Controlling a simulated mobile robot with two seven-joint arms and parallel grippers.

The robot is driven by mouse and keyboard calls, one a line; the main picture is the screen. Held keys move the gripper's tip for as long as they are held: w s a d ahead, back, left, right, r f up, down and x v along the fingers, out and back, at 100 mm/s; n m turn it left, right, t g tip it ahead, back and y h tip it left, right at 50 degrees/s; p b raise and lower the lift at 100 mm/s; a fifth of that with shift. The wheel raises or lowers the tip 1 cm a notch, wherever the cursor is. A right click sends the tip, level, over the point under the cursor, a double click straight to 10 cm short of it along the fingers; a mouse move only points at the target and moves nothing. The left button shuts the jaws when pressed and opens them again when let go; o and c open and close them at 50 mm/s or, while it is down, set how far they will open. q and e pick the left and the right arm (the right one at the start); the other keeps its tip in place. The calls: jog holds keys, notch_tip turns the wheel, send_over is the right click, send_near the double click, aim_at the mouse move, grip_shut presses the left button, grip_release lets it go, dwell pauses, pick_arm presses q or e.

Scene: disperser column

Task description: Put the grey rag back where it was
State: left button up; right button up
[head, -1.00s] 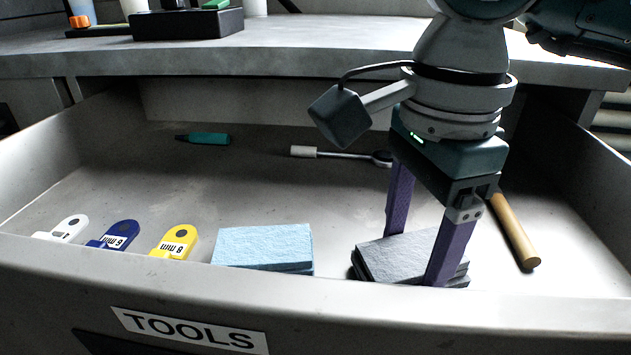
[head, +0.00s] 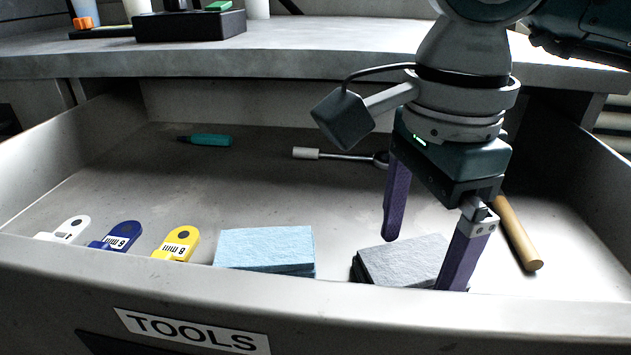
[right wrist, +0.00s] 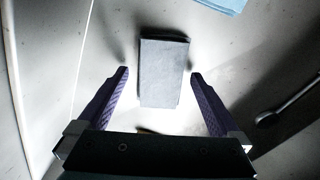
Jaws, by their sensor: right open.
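The grey rag (head: 400,261) is a folded flat stack lying on the drawer floor near its front wall, right of the light blue cloth. It also shows in the right wrist view (right wrist: 163,72), between and just beyond the fingertips. My right gripper (head: 424,260) is open, with its purple fingers on either side of the rag and clear gaps to it in the right wrist view (right wrist: 160,73). The near finger hides part of the rag in the head view. My left gripper is not in view.
The open drawer (head: 200,290) is labelled TOOLS. It holds a light blue cloth (head: 265,248), a yellow tag (head: 178,243), a blue tag (head: 118,236), a white tag (head: 68,229), a green tool (head: 208,140), a ratchet (head: 340,156) and a wooden handle (head: 518,235). The drawer's middle is clear.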

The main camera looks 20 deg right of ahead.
aim_at(413, 259)
notch_tip(413, 259, up, 12)
jog(key=p, duration=0.2)
jog(key=shift+p, duration=0.4)
jog(key=shift+f, duration=0.15)
dwell(0.6)
